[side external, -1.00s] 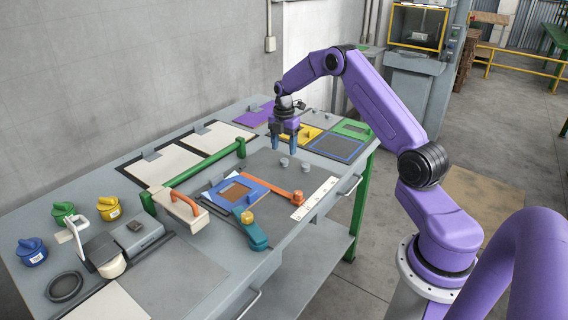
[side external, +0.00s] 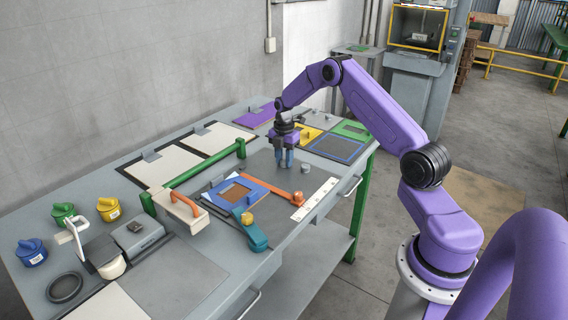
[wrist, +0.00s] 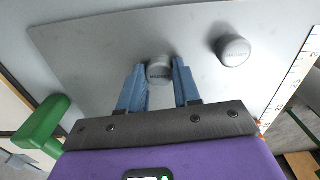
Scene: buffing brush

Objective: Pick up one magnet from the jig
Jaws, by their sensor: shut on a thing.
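Two short grey round pieces, which look like the magnets, stand on a flat grey plate (wrist: 95,45). My gripper (side external: 284,165) is lowered to the plate. In the wrist view its two blue fingers (wrist: 161,80) are shut on the near magnet (wrist: 159,69), one finger on each side. In the side view this magnet is mostly hidden by the fingers. The other magnet (wrist: 233,48) stands free to the right of the fingers, and shows in the side view (side external: 305,168) too. I cannot tell which fixture is the jig.
A blue frame (side external: 258,191) with a brown centre and an orange-handled tool (side external: 278,190) lie in front of the gripper. A green rail (side external: 205,172) stands to the left. Coloured trays lie behind.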

